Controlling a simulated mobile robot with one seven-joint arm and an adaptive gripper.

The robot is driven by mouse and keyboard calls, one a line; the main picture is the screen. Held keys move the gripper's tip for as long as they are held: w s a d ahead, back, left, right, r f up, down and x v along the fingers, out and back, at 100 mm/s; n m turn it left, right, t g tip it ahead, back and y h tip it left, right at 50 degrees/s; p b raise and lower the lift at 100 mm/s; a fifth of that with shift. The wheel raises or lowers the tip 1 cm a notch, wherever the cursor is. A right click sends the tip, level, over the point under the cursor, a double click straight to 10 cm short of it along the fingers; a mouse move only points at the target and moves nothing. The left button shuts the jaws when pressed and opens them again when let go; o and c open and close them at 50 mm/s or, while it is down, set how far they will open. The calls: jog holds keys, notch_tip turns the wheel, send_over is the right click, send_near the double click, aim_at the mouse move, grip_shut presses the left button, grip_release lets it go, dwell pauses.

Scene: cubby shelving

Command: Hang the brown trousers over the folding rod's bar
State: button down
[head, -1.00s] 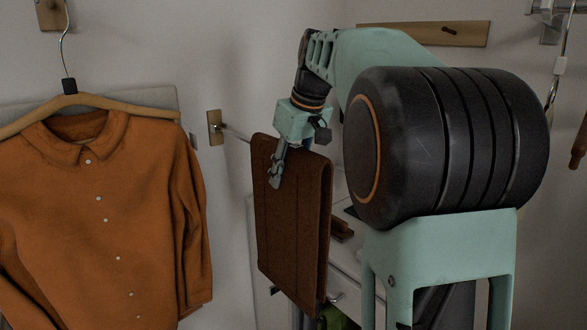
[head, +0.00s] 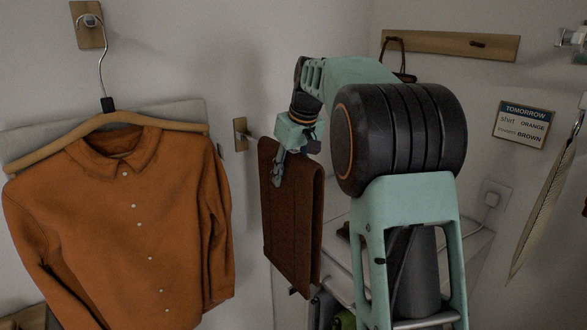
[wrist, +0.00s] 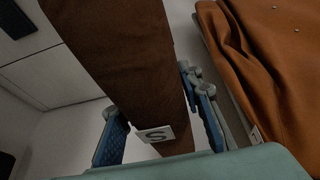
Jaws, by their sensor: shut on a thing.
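The brown trousers (head: 288,225) hang folded as a long flat panel, with front and back layers showing at the right edge. My gripper (head: 278,178) is shut on their upper left part, fingers pointing down. In the wrist view the trousers (wrist: 120,60) pass between my blue-padded fingers (wrist: 158,135), and a white tag marked S shows on them. The folding rod's wall mount (head: 240,134) is just left of the trousers, and a short piece of bar runs from it toward their top edge. The rest of the bar is hidden, so I cannot tell whether the cloth rests on it.
An orange shirt (head: 130,215) on a wooden hanger (head: 50,150) hangs close on the left. A white cabinet (head: 340,265) stands behind and below the trousers. A wooden peg rail (head: 450,45), a sign reading "trousers brown" (head: 524,125) and a tie (head: 545,205) are on the right.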

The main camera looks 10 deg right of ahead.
jog(key=w+a+p, duration=0.2)
jog(key=w+p, duration=0.3)
jog(key=shift+w+a+f, duration=0.15)
jog(key=shift+w+f, duration=0.15)
jog(key=shift+f, duration=0.15)
jog(key=c, duration=1.3)
grip_release()
jog(key=shift+o, duration=0.2)
